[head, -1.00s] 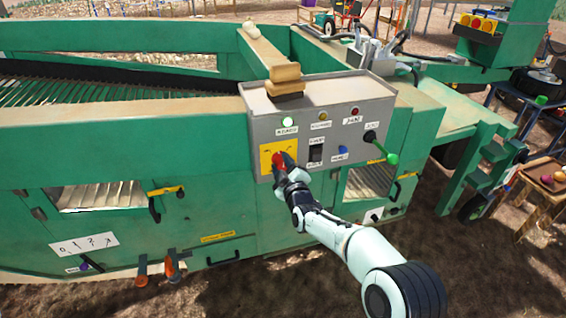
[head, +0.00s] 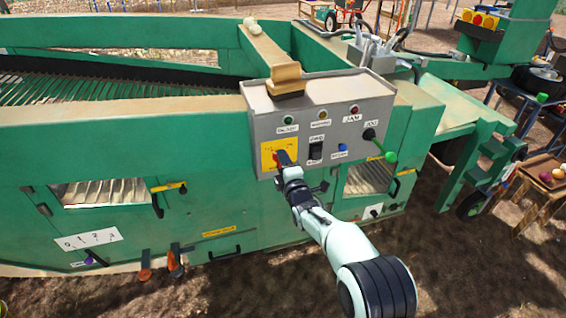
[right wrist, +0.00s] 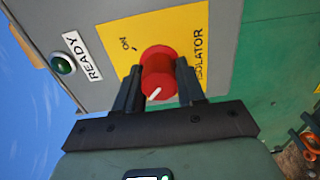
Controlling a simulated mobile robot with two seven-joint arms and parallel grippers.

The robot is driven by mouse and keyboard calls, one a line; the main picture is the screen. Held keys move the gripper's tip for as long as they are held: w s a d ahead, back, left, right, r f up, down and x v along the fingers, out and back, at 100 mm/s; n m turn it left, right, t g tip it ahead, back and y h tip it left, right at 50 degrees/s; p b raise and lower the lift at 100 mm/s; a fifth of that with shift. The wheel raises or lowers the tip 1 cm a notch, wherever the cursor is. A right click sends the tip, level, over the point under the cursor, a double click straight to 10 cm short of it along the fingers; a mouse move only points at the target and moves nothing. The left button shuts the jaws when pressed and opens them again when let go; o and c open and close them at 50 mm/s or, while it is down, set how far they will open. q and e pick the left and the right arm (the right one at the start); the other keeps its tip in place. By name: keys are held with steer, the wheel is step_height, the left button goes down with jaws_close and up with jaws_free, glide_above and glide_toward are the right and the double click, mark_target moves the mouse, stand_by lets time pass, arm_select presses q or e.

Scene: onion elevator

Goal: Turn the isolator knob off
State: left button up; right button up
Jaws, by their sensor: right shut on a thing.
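The red isolator knob (head: 281,157) sits on a yellow plate (head: 268,148) on the grey control box's front. In the right wrist view the knob (right wrist: 157,72) stands between my right gripper's two dark fingers, which are shut on it. Its white mark points down and left in that picture, away from the printed "ON" on the yellow plate (right wrist: 188,28). My right gripper (head: 284,163) reaches the knob from below in the head view and hides part of it. The green READY lamp (right wrist: 62,64) looks unlit. My left gripper is out of view.
The grey control box (head: 345,98) also carries a black switch (head: 315,151), a blue button (head: 343,144) and a green-tipped lever (head: 391,156). Bare soil lies in front.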

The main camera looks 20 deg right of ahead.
stand_by(0.4)
steer(key=o, duration=1)
steer(key=shift+o, duration=0.2)
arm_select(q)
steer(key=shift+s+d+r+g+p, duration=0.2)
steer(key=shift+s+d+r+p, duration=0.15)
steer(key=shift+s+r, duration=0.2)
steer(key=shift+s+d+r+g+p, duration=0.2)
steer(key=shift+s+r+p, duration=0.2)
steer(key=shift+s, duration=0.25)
arm_select(e)
steer(key=s, duration=1.3)
steer(key=shift+s+d, duration=0.25)
